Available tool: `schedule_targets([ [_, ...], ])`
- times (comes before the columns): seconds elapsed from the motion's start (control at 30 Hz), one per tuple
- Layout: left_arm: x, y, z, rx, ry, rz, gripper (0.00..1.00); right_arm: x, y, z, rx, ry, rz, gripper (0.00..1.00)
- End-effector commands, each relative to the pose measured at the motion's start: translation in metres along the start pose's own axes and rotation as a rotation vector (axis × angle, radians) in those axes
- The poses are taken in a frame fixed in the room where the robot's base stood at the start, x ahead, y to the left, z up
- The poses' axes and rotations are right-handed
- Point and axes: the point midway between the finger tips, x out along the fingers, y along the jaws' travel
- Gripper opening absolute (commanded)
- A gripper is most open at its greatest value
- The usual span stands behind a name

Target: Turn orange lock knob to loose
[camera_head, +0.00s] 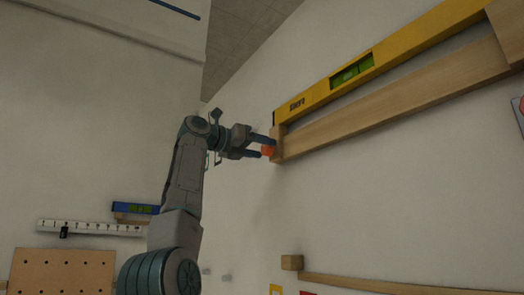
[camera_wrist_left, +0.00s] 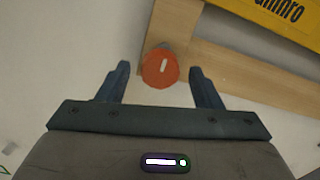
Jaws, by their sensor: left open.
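The orange lock knob (camera_wrist_left: 159,69) is a round disc with a white mark near its top, on the end of a wooden rail (camera_wrist_left: 235,70). In the head view the knob (camera_head: 268,150) shows at the left end of the rail (camera_head: 390,100). My left gripper (camera_wrist_left: 160,85) is open, with one finger on each side of the knob and gaps between. In the head view the left gripper (camera_head: 267,146) reaches the knob from the left. My right gripper is in neither view.
A yellow spirit level (camera_head: 350,75) lies along the top of the rail. Another wooden rail (camera_head: 390,285) is lower on the wall. A pegboard (camera_head: 60,272), a white ruler (camera_head: 90,228) and a blue level (camera_head: 135,208) are at the left. The wall between the rails is bare.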

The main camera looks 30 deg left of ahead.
Motion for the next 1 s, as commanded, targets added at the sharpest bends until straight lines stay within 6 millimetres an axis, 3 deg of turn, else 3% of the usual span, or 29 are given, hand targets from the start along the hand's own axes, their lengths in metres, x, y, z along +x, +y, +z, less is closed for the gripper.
schedule_targets([
  [0.23,-0.05,0.001,-0.005,0.001,-0.005,0.0,0.59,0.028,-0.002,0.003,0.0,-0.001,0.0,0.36],
  [0.5,-0.091,0.001,-0.002,-0.001,-0.002,0.0,0.59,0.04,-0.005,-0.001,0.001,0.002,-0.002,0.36],
  [1.0,-0.099,0.001,-0.001,-0.001,0.0,0.0,0.59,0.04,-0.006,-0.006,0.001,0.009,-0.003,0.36],
])
